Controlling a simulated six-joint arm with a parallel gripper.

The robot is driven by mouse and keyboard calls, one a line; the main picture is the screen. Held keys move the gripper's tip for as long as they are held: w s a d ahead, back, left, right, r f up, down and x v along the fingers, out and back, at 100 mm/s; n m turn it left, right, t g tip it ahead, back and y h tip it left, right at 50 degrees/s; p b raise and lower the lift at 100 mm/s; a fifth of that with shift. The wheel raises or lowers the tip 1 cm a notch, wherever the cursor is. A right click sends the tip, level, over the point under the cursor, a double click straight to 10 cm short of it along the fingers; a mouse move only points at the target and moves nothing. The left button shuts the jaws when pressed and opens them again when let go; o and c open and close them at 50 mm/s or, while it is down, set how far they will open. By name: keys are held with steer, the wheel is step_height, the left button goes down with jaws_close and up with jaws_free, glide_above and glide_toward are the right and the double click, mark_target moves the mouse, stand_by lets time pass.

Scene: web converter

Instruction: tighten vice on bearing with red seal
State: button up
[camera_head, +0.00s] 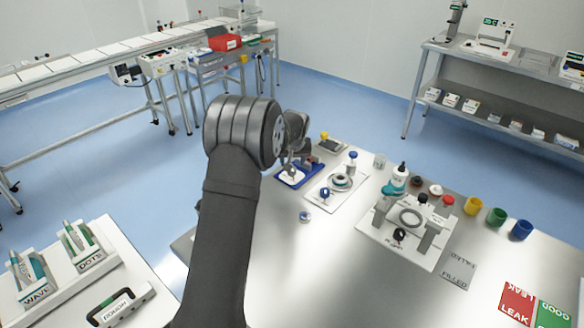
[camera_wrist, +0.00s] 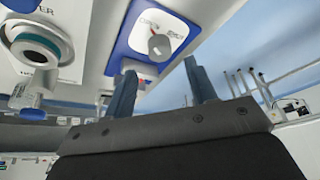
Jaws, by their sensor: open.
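My gripper (camera_wrist: 161,82) is open and empty; its two dark blue fingers stand apart in the wrist view. Between and beyond them is a blue-edged white fixture (camera_wrist: 139,50) with a round grey part (camera_wrist: 159,46). In the head view this blue fixture (camera_head: 288,181) lies below my gripper (camera_head: 300,158), which my arm partly hides. I cannot tell whether it is the vice. A ring fixture (camera_head: 341,182) stands to its right; its dark teal-lined ring (camera_wrist: 35,46) shows in the wrist view. I cannot make out a bearing with a red seal.
A small blue-topped item (camera_head: 305,216) lies on the table. The table's front middle is clear.

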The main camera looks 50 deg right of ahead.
mark_target(292, 171)
steer(key=shift+x, duration=2.5)
steer(key=c, duration=1)
steer(key=shift+a+m+g+h, duration=0.1)
steer(key=shift+m+g+h, duration=0.35)
steer(key=shift+m, duration=1.15)
steer(key=o, duration=1)
